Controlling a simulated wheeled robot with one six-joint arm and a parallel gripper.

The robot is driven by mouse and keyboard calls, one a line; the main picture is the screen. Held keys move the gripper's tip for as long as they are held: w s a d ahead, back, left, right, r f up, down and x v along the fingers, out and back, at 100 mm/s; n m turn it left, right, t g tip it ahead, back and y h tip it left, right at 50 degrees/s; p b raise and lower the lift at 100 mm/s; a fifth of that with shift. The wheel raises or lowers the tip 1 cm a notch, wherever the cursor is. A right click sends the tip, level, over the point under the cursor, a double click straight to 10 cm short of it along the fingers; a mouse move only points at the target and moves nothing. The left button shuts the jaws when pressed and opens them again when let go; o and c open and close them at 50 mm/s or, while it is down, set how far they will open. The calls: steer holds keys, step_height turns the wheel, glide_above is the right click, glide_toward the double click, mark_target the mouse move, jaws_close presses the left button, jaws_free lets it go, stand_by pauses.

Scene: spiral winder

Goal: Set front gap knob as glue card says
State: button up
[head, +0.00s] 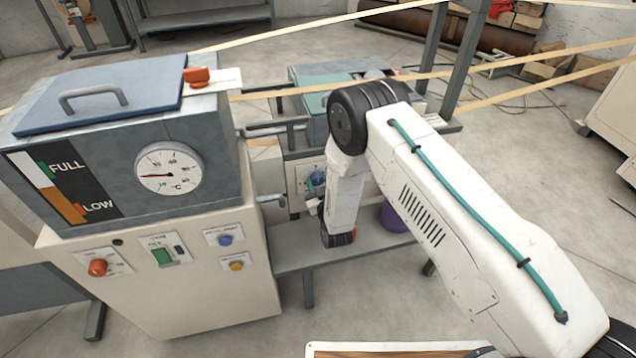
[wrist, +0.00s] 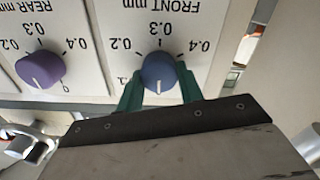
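The blue front gap knob (wrist: 158,70) sits on a white plate marked FRONT mm, seen upside down in the wrist view. Its white pointer mark points to the bottom of the picture, away from the 0.3 at the top. My gripper (wrist: 160,84) has its two green fingers against either side of the knob, with no clear gap. In the head view the panel (head: 303,176) is small and partly hidden by my arm. A white card (head: 228,79) lies by an orange piece on the tank top; no writing on it is readable.
The purple rear knob (wrist: 40,69) is left of the front knob in the wrist view. The glue tank (head: 120,165) has a dial and a FULL/LOW gauge, above a control cabinet (head: 160,290). Paper strips (head: 480,70) cross above. A low grey shelf (head: 295,257) lies below the panel.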

steer(key=shift+m, duration=0.3)
steer(key=shift+c, duration=0.4)
steer(key=m, duration=0.5)
steer(key=shift+d, duration=0.1)
steer(key=m, duration=0.6)
steer(key=shift+d+f+m, duration=0.1)
steer(key=shift+m, duration=0.3)
steer(key=m, duration=1.1)
steer(key=shift+f, duration=0.2)
steer(key=shift+m, duration=0.3)
steer(key=o, duration=1)
